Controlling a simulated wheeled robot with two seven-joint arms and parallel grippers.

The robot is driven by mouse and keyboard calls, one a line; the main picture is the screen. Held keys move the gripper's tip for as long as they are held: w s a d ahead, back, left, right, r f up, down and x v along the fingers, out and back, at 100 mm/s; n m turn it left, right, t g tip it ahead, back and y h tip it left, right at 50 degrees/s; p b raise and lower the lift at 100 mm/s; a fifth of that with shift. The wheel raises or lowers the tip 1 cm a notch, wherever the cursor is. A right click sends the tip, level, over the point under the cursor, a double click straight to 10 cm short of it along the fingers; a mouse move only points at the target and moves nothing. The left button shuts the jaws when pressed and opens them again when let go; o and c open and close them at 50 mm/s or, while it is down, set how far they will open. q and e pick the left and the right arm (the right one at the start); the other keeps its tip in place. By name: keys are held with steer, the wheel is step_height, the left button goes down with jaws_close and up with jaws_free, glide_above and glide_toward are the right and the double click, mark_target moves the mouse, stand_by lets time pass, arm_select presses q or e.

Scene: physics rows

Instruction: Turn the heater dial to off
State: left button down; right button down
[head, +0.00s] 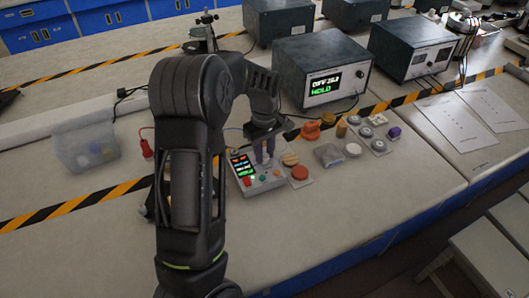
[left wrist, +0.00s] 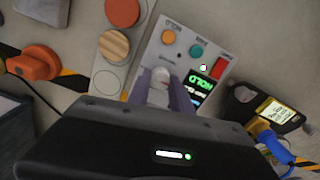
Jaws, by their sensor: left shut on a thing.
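The heater control box (head: 272,184) is a small light-grey panel on the bench, with a lit text display and coloured buttons. In the left wrist view the panel (left wrist: 180,48) shows orange, green and red buttons and a green "HOLD" line. A pale round dial (left wrist: 160,73) sits on the panel beside the display. My left gripper (head: 264,156) reaches down onto the panel from above. Its two purplish fingers are shut on the dial, one on each side. The dial is hidden by the fingers in the head view, and its pointer setting cannot be read.
A wooden disc (head: 290,159) and a red-orange disc (head: 299,173) lie close right of the panel. An orange knob-like part (head: 311,130) is behind them. A grey instrument (head: 318,66) stands behind.

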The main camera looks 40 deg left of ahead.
mark_target(265, 155)
arm_select(q)
steer(key=c, duration=1.1)
jaws_free()
steer(key=shift+c, duration=0.2)
step_height(265, 155, up, 7)
steer(key=shift+r+b, duration=0.15)
steer(key=shift+b, duration=0.3)
steer(key=shift+r, duration=0.25)
